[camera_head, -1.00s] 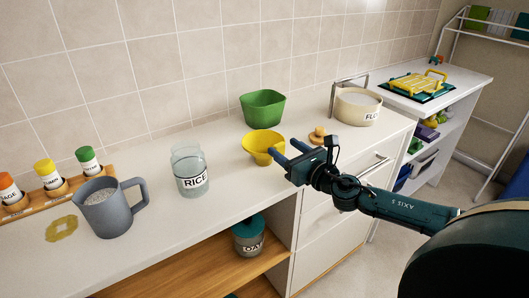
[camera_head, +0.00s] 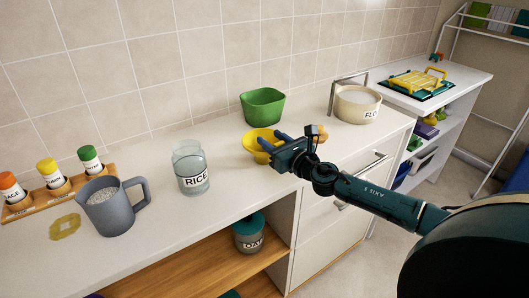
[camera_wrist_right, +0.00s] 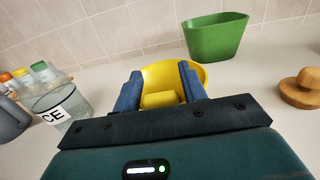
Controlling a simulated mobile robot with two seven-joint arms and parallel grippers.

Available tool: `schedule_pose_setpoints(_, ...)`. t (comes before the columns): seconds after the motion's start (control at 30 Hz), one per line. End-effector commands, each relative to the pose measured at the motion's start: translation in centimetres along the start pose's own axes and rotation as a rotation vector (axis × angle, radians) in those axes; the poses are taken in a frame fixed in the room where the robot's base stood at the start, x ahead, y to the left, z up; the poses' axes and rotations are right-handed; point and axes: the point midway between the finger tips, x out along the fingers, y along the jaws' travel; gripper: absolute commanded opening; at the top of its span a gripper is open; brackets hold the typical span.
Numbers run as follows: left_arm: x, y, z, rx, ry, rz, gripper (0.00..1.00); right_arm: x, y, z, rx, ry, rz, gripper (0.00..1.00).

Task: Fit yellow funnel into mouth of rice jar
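The yellow funnel (camera_head: 254,139) sits on the counter, its wide bowl upward. My right gripper (camera_head: 272,140) is at the funnel, its blue fingers apart and partly covering it. In the right wrist view the funnel (camera_wrist_right: 165,74) shows between the two fingers (camera_wrist_right: 160,78), with a yellow part low between them; I cannot tell whether the fingers touch it. The rice jar (camera_head: 190,168) is clear glass with a RICE label and no lid, standing upright left of the funnel. It also shows in the right wrist view (camera_wrist_right: 58,104). My left gripper is not in view.
A green bowl (camera_head: 263,105) stands behind the funnel. A grey jug (camera_head: 106,212) and a spice rack (camera_head: 50,190) are left of the jar. A flour pot (camera_head: 356,106) stands right; a wooden lid (camera_wrist_right: 300,90) lies nearer. Counter between jar and funnel is clear.

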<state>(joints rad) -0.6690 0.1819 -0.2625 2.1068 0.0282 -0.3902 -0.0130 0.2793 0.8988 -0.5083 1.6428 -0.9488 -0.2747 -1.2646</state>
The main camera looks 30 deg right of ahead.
Motion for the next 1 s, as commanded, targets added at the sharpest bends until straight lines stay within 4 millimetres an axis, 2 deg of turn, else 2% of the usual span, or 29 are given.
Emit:
schedule_pose_setpoints(0.07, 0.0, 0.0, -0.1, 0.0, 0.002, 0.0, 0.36, 0.0, 0.0, 0.0, 0.0, 0.0, 0.0, 0.35)
schedule_pose_setpoints(0.5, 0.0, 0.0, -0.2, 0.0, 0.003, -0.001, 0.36, 0.0, 0.0, 0.0, 0.0, 0.0, 0.0, 0.0)
schedule_pose_setpoints(0.83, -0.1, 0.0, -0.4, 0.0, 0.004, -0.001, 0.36, 0.0, 0.0, 0.4, -0.001, -0.002, 0.0, 0.0)
schedule_pose_setpoints(1.0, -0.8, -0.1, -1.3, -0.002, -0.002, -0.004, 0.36, 0.0, -0.1, 3.1, -0.003, -0.004, 0.0, 0.0)
